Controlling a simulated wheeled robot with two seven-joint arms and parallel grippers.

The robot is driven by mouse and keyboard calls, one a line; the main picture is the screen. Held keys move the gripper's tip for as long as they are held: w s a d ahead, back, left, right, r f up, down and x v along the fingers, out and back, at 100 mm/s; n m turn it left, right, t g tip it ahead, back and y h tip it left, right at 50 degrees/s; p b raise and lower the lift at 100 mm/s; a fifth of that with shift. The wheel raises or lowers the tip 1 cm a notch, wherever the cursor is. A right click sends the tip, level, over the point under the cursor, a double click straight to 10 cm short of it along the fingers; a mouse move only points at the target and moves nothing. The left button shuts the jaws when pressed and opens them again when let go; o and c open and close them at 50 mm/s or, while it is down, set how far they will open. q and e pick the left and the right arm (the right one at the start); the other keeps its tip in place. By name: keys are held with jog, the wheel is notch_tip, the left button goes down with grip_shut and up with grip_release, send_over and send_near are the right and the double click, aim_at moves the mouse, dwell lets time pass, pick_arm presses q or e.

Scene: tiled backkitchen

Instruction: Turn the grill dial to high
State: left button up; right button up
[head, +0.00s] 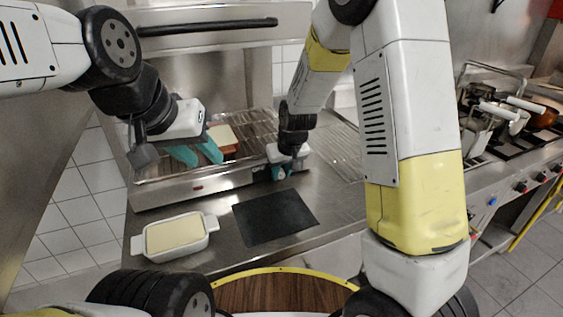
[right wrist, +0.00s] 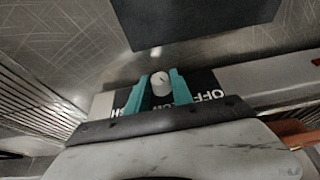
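The grill dial (right wrist: 160,83) is a small round white knob with a dark mark, on a black panel with white "OFF" lettering beside it, seen upside down in the right wrist view. Other lettering is partly hidden. My right gripper (right wrist: 159,90) has its teal fingers on either side of the dial, apart from each other; I cannot tell whether they touch it. My left gripper (head: 199,153) is open above the grill rack.
A white dish with pale yellow content (head: 176,236) and a black mat (head: 275,216) lie on the steel counter in front of the grill. A slice of bread or cheese (head: 222,138) lies on the rack near my left gripper. A stove with pans (head: 510,120) stands at right.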

grip_shut()
jog(key=shift+d+y, duration=0.2)
jog(key=shift+y, duration=0.2)
jog(key=shift+w+d+g+y, duration=0.1)
jog(key=shift+g+y, duration=0.2)
jog(key=shift+w+d+f+m+g+y, duration=0.1)
jog(key=shift+m+g+y, duration=0.25)
jog(key=shift+y, duration=0.7)
jog(key=shift+d+f+m+g+y, duration=0.1)
jog(key=shift+m+g+y, duration=0.25)
jog(key=shift+y, duration=1)
jog(key=o, duration=0.7)
grip_release()
